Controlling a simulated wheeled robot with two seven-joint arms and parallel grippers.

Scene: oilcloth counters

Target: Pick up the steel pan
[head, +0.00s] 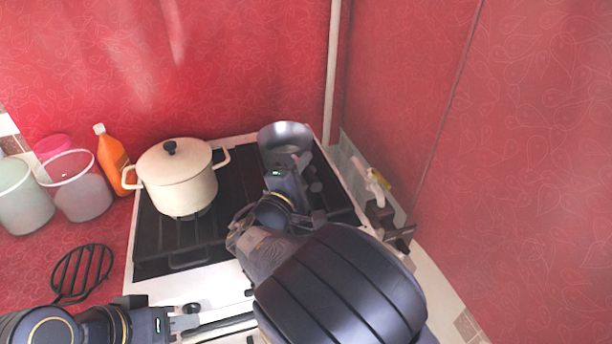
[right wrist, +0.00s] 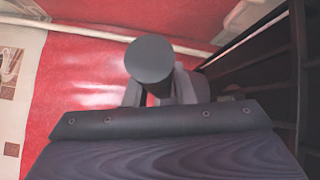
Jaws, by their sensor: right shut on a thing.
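The steel pan (head: 285,136), a grey round pan, is at the back right of the black stove top. My right gripper (head: 302,163) is at the near side of the pan and shut on its handle. In the right wrist view, the round grey end of the pan's handle (right wrist: 150,58) shows between the fingers of my right gripper (right wrist: 160,92). My arm hides part of the pan's near side, and I cannot tell if the pan is off the stove. My left gripper (head: 188,318) is low at the front, away from the pan; its jaw gap is unclear.
A cream lidded pot (head: 180,185) stands on the stove (head: 158,255) to the left of the pan. An orange bottle (head: 111,158), clear bins (head: 80,190) and a black rack (head: 82,272) are further left. A tap-like fixture (head: 374,183) is to the right.

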